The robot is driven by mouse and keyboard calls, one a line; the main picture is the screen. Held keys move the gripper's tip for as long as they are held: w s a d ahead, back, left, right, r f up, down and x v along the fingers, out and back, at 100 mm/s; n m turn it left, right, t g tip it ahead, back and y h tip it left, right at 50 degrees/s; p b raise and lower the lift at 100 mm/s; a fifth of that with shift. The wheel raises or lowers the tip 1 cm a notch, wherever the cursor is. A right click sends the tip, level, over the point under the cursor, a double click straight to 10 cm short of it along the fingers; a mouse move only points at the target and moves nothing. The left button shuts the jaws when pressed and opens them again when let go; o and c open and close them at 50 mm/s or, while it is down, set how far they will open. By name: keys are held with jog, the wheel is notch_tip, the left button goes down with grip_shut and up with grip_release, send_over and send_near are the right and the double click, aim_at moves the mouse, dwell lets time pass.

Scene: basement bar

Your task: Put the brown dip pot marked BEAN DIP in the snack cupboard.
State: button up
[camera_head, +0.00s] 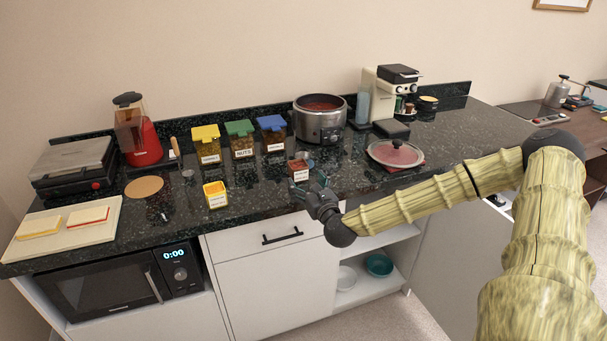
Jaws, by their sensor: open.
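A small brown pot (300,172) with a white label stands on the dark counter, right of centre; its lettering is too small to read. My gripper (309,184) is open and empty at the near side of this pot, its fingers pointing toward it. I cannot tell whether the fingers touch the pot. A yellow pot (215,196) with a label stands to the left. Below the counter are a white closed front (265,285) with a black handle and an open shelf compartment (385,252). No snack cupboard marking is readable.
Lidded jars (242,140) stand behind, with a steel cooker (320,122) and a coffee machine (385,95) to their right. A microwave (110,285) is at lower left. Bowls (379,265) sit in the open compartment.

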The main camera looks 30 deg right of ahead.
aim_at(295, 161)
jog(key=shift+d+h, duration=0.3)
jog(key=shift+d, duration=0.15)
jog(key=shift+w+d+r+m, duration=0.1)
jog(key=shift+w+d+m, duration=0.05)
jog(key=shift+w+m, duration=0.15)
jog(key=shift+p+x, duration=1.45)
jog(key=shift+x, duration=3.5)
jog(key=shift+f, duration=0.2)
jog(key=shift+c, duration=0.4)
jog(key=c, duration=1.3)
jog(key=shift+r, duration=0.15)
